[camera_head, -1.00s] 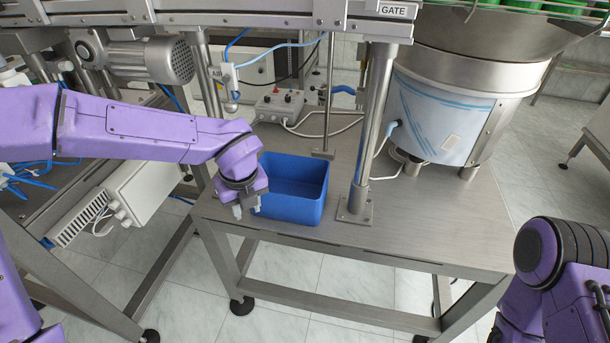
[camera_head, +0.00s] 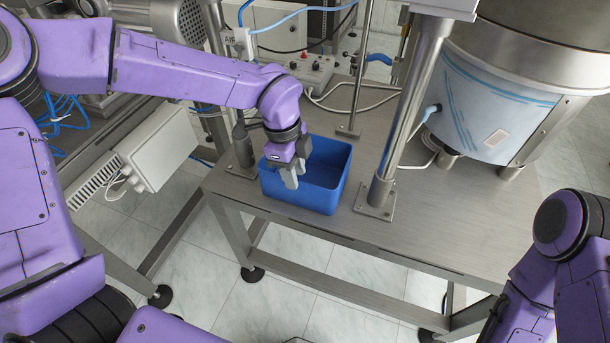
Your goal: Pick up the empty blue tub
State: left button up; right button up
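The blue tub (camera_head: 318,202) stands upright on the steel table, left of the thick post; the inside that shows is empty. My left gripper (camera_head: 290,178) is at the tub's left side, pointing down. Its grey fingertips overlap the tub's left and front-left rim in the camera_head view. The fingers look apart, but whether they straddle the wall or touch it I cannot tell. Part of the tub's left wall is hidden behind the gripper. My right arm shows at the right edge; its gripper is out of view.
A control box (camera_head: 312,70) with cables sits at the back. A steel feeder drum (camera_head: 490,90) stands at right.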

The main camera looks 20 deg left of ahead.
pick_arm(q)
jog(key=f, duration=0.5)
jog(key=w+f, duration=0.1)
jog(key=f, duration=0.2)
jog(key=shift+f+p, duration=0.15)
jog(key=shift+p, duration=0.25)
jog(key=shift+s, duration=0.1)
grip_shut()
